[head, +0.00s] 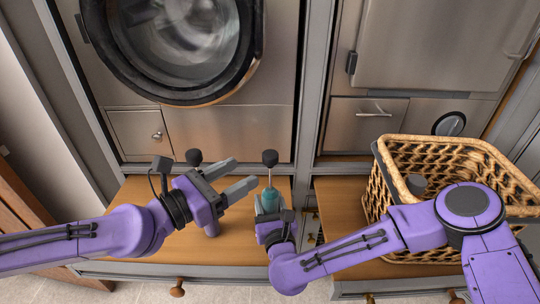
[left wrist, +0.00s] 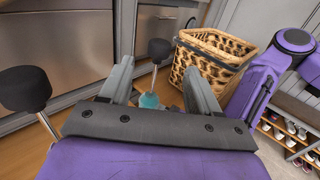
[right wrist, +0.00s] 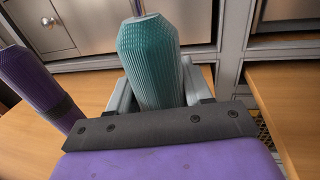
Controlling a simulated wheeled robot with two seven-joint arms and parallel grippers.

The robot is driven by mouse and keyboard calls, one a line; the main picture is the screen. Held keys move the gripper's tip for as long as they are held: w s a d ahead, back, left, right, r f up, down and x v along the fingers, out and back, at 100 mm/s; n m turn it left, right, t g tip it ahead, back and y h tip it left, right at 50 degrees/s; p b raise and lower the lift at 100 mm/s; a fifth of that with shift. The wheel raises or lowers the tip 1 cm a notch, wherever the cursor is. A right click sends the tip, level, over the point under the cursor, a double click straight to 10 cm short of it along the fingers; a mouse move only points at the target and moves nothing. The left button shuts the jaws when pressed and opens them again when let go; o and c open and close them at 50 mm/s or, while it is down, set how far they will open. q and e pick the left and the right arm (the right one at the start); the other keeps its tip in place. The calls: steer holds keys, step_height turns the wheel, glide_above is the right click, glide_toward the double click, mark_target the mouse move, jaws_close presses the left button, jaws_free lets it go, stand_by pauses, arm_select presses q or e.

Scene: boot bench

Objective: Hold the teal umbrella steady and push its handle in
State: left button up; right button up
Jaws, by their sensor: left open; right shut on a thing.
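The teal umbrella (head: 268,199) stands upright on the wooden bench top. Its black knob handle (head: 270,157) sits above the body on a thin shaft that shows. In the right wrist view the ribbed teal body (right wrist: 150,55) is between the fingers. My right gripper (head: 272,214) is shut on the teal umbrella's body. My left gripper (head: 246,172) is open and empty, just left of the shaft, fingers pointing toward it. In the left wrist view the black knob (left wrist: 160,50) shows beyond and between the open fingertips, apart from them.
A purple umbrella (right wrist: 35,88) stands left of the teal one; its black knob (left wrist: 22,88) is close beside my left gripper. A wicker basket (head: 440,150) stands on the bench at right. Steel cabinet fronts and a round door (head: 170,45) rise behind.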

arm_select(q)
glide_above(271, 189)
stand_by(0.3)
jaws_close()
step_height(271, 189, down, 8)
steer(key=shift+a+r, duration=0.1)
steer(key=shift+r, duration=0.15)
jaws_free()
